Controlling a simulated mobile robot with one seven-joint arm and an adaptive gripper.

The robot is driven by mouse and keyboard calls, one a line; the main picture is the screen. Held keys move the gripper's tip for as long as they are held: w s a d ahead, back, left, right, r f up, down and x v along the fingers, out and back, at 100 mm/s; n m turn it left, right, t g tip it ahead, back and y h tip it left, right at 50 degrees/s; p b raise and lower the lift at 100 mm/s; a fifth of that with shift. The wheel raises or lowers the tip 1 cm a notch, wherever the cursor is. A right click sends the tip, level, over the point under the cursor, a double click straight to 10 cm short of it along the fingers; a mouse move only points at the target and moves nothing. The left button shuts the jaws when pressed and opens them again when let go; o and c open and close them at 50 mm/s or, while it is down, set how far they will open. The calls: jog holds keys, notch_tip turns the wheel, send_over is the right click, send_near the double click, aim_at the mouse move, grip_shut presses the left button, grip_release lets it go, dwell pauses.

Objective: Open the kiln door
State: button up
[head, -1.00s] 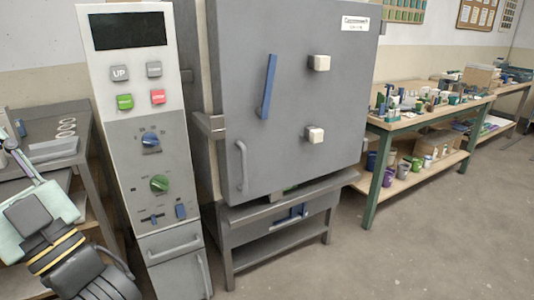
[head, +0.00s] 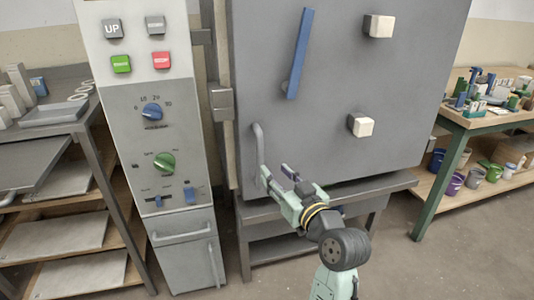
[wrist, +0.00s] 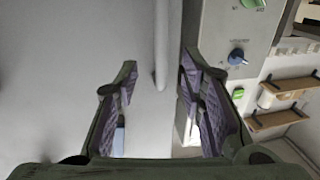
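The kiln door (head: 330,110) is a large grey panel and looks shut. A grey bar handle (head: 259,148) stands upright near its lower left edge. A long blue lever (head: 299,55) sits higher on the door. My gripper (head: 276,171) is open at the lower end of the bar handle. In the wrist view the handle (wrist: 161,45) runs down between the two spread fingers of my gripper (wrist: 159,75), with space on both sides. I cannot tell how deep the handle sits between them.
A control panel (head: 150,90) with buttons and knobs stands close left of the kiln. Two cream blocks stick out of the door, one being the lower block (head: 361,125). A shelf rack (head: 60,230) is at far left. A green-legged table (head: 425,190) stands right. Floor is clear between.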

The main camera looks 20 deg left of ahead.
aim_at(261, 158)
jog(key=p+x, duration=0.2)
jog(key=x, duration=0.7)
jog(key=shift+w+a, duration=0.1)
jog(key=shift+a, duration=0.2)
grip_shut()
dwell(0.4)
